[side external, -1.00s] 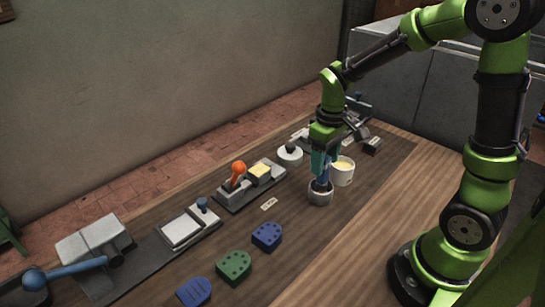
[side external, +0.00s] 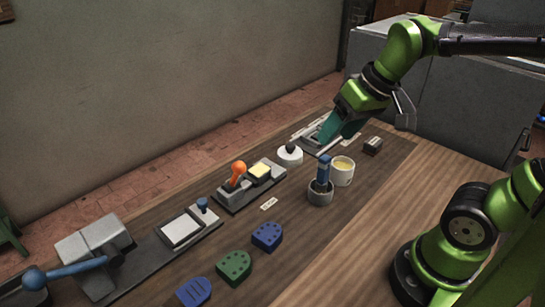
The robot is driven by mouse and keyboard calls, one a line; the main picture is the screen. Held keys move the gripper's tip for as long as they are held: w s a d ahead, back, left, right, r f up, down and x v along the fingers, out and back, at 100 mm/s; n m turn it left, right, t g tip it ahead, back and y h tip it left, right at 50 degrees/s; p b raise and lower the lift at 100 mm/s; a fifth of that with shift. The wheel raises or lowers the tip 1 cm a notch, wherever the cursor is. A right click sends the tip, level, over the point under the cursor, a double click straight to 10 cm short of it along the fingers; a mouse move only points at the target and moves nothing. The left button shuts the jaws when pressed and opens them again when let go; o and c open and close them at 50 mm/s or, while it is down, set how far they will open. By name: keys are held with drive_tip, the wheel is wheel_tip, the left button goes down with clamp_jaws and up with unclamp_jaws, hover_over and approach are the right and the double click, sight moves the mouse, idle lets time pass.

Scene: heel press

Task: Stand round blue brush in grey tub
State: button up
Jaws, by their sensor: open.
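The blue brush (side external: 323,170) stands upright in the small grey tub (side external: 320,197), its lower end hidden inside the rim. My gripper (side external: 335,138) is open, with teal fingers, and is above the far end of the bench, behind and apart from the brush. It is tilted over a grey fixture (side external: 316,132) that it partly hides. I see nothing held between the fingers.
A cream-filled white pot (side external: 343,172) stands close beside the tub. Blue and green heel-shaped blocks (side external: 234,267) lie at the front. The right bench is clear.

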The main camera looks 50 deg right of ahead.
drive_tip(key=shift+s+a+r+m+t+y, duration=0.15)
drive_tip(key=shift+s+a+m+t, duration=0.2)
drive_tip(key=shift+s+a+t, duration=0.35)
drive_tip(key=shift+s+a+m+t+y, duration=0.15)
drive_tip(key=shift+s+a+m+t, duration=0.3)
drive_tip(key=shift+s, duration=0.3)
